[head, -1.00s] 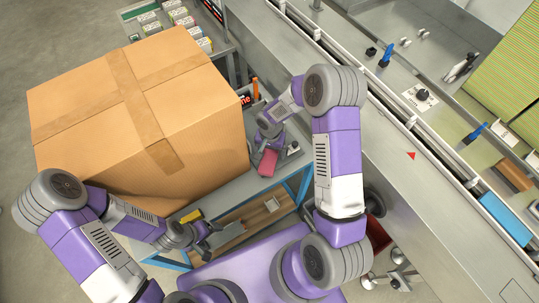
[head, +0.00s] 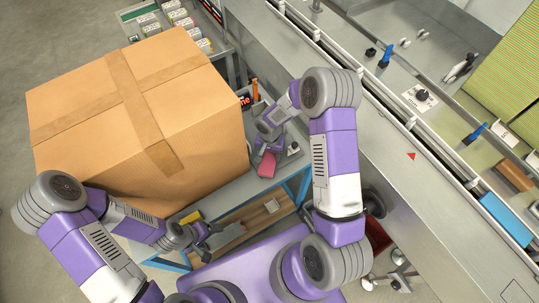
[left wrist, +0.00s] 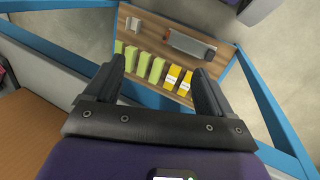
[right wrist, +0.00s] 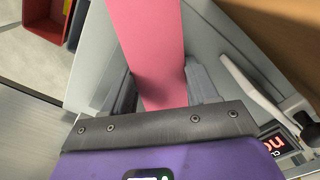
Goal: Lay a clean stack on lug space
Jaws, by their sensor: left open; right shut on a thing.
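My right gripper (head: 265,148) is shut on a pink stack (head: 267,166), beside the large carton and over the grey bench. In the right wrist view the pink stack (right wrist: 155,45) runs up from between the two fingers; its single layers cannot be told apart. My left gripper (head: 207,241) is open and empty at the front of the bench, left of centre. In the left wrist view its fingers (left wrist: 159,72) are apart above a lower shelf. The conveyor (head: 400,150) runs diagonally on the right; I cannot make out a particular lug space on it.
A large cardboard carton (head: 80,95) fills the left of the bench. Yellow and green packs (left wrist: 172,77) lie on the wooden lower shelf (left wrist: 205,49). A brown block (head: 514,176) and a blue block (head: 505,217) sit at the far right. A red bin (head: 377,235) stands below the conveyor.

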